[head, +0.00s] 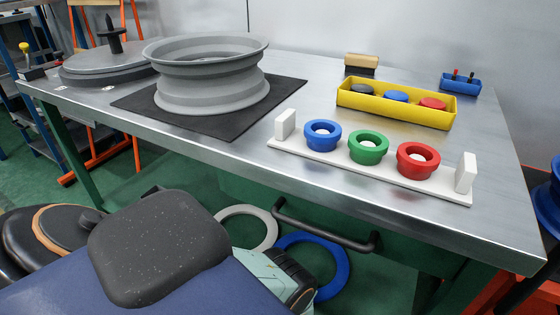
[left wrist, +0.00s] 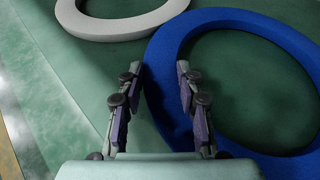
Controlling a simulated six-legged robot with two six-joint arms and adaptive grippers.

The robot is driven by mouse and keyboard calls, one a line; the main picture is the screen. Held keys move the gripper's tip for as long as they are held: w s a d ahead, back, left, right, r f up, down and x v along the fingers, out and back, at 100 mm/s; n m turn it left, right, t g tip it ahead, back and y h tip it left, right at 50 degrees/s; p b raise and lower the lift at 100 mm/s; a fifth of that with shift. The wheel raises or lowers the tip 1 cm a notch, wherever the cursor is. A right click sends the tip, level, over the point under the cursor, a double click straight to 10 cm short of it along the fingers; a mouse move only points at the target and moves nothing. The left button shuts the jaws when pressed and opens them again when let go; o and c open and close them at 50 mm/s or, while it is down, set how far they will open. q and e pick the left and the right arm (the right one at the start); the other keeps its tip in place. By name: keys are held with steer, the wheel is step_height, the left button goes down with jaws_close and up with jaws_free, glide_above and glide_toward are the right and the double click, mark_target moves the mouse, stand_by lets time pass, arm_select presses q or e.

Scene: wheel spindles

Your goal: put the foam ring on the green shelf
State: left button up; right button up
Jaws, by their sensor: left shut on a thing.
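A blue ring with a matte, foam-like surface (left wrist: 215,18) fills the right of the left wrist view. It also shows below the bench in the head view (head: 343,266). My left gripper (left wrist: 162,68) is shut on the ring's near-left rim, with one finger on each side of it. In the head view my left gripper (head: 292,280) is partly visible beside the ring. A pale grey ring (left wrist: 118,28) lies beyond it, and shows left of the blue one in the head view (head: 240,210). I cannot pick out a separate green shelf. My right gripper is not in view.
The metal bench (head: 230,165) overhangs the rings, with a dark handle bar (head: 325,232) at its front. On it stand a grey wheel rim (head: 210,75), a white holder (head: 300,152) with coloured collars and a yellow tray (head: 390,112). A blue round object (head: 548,205) stands at right.

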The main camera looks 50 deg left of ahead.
arm_select(q)
steer(key=shift+f, duration=0.3)
steer(key=shift+r, duration=0.25)
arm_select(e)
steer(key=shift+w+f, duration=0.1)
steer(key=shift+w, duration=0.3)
arm_select(q)
steer(key=o, duration=0.6)
steer(key=shift+f, duration=0.2)
steer(key=o, duration=0.5)
steer(key=shift+d+r, duration=0.15)
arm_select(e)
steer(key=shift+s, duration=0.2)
